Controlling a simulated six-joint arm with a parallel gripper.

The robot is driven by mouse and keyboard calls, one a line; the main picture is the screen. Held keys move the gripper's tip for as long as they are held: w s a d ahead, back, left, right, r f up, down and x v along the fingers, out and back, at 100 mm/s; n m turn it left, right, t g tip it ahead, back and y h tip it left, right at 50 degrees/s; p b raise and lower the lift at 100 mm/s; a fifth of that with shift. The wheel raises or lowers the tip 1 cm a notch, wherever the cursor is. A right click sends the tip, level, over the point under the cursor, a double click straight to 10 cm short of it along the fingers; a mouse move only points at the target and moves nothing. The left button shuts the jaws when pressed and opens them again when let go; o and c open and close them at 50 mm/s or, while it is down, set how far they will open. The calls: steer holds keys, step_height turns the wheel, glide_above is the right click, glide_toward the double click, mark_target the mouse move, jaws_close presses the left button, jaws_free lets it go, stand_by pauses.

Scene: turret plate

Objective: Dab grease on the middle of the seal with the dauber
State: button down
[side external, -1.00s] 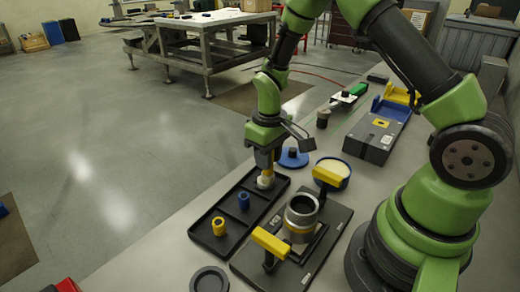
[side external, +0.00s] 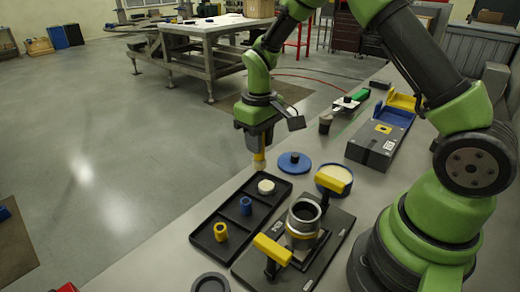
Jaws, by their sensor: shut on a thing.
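My gripper (side external: 260,149) is shut on the yellow dauber (side external: 259,160), which hangs upright with its pale tip down. The tip is above the far end of the black tray (side external: 213,218), apart from the pieces in it. A white round piece (side external: 266,187) lies in the tray's far compartment, below and slightly right of the tip; it looks like the seal, but I cannot be sure. Any grease on it is too small to tell.
A blue bushing (side external: 246,205) and a yellow bushing (side external: 221,232) sit in the tray. A metal ring (side external: 304,217) stands in a black fixture between yellow clamps (side external: 272,249). A blue lid (side external: 295,163) lies near the pot.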

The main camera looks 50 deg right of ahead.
steer(key=shift+r, duration=1.75)
